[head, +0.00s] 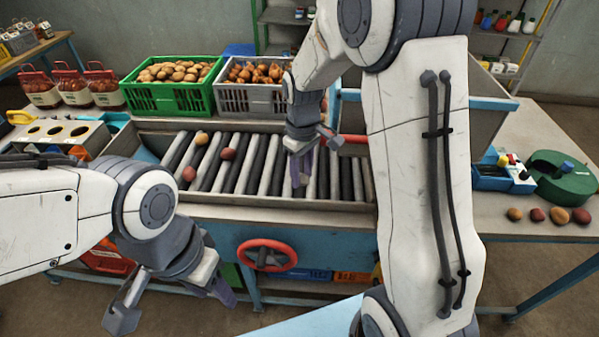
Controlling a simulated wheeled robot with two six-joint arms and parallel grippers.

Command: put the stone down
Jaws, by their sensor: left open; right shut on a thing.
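My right gripper (304,168) is low over the right half of the roller table (250,211), pointing down. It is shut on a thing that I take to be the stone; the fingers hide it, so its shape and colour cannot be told. Whether it touches the rollers is also unclear. My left gripper (172,303) is open and empty, in front of the table and below its front edge.
A green crate of potatoes (185,107) and a grey crate of onions (245,114) stand behind the rollers. A red handwheel (266,255) is on the table's front. Several round lumps (537,215) lie on the right bench by a green round device (560,190). My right arm blocks part of the view.

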